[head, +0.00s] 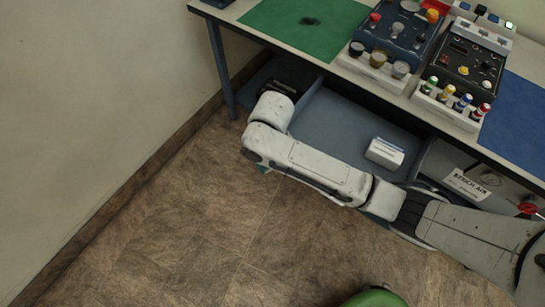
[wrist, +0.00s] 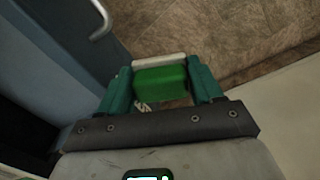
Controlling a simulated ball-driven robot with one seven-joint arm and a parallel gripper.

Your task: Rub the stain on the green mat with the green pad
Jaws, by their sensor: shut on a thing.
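The green mat (head: 290,27) lies on the left end of the bench top in the head view. A dark stain (head: 310,21) shows on it. In the wrist view, my gripper (wrist: 161,75) is shut on the green pad (wrist: 160,84), which sits between its two teal fingers. The pad has a pale strip along its far edge. In the head view the gripper is almost wholly hidden behind my arm, below bench height and in front of the bench. The pad is apart from the mat.
Two control panels, one a blue-grey panel (head: 398,30), stand right of the green mat, with knobs and small bottles in front. A blue mat (head: 515,125) lies further right. A white box (head: 385,153) is on the shelf below. The wall (head: 90,90) is close at left.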

